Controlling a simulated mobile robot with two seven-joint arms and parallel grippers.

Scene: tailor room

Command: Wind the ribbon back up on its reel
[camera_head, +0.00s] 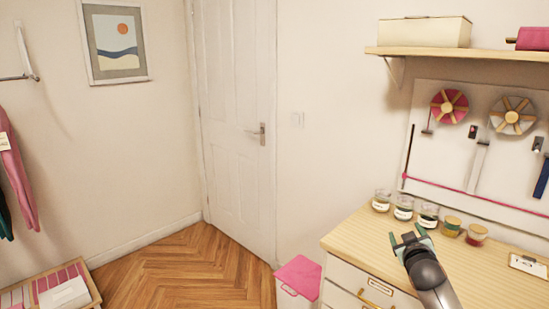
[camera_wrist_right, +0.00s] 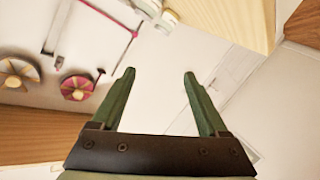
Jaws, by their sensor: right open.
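Two round reels with gold spokes hang on the white wall board: a pink one (camera_head: 449,106) and a grey-white one (camera_head: 512,115). Both also show in the right wrist view, the pink reel (camera_wrist_right: 76,87) and the pale reel (camera_wrist_right: 17,75). A thin pink strip (camera_head: 460,191) runs along the lower board; I cannot tell if it is ribbon. A pale grey strip (camera_head: 478,166) hangs between the reels. My right gripper (camera_head: 406,234) is open and empty over the dresser's left front, well below and apart from the reels. My left gripper is out of view.
The wooden dresser top (camera_head: 358,232) carries several small jars, including one with a red lid (camera_head: 476,234), close behind my right gripper. A shelf (camera_head: 450,53) with a cream box juts out above the board. A pink-lidded bin (camera_head: 298,277) stands left of the dresser. Floor before the door is clear.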

